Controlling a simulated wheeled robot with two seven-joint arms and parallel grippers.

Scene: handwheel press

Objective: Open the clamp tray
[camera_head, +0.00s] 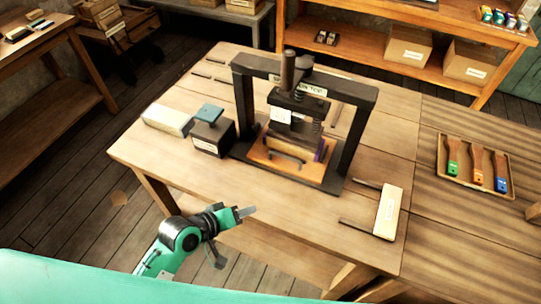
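The handwheel press has a dark frame (357,130) standing on the wooden table (150,150), with a thick dark post (288,72) at its top. Under its dark press block (297,101) sits an orange-brown wooden base (262,155) with a dark bar handle on its front, which seems to be the clamp tray. It lies within the press frame; whether it is latched I cannot tell. My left gripper (232,236) is open and empty, in front of the table's near edge, apart from the press and tray. My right gripper is not in view.
At right are a pale wooden block (388,212) with dark rods and a tray (445,173) of coloured-handled tools. The table's front left is clear.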

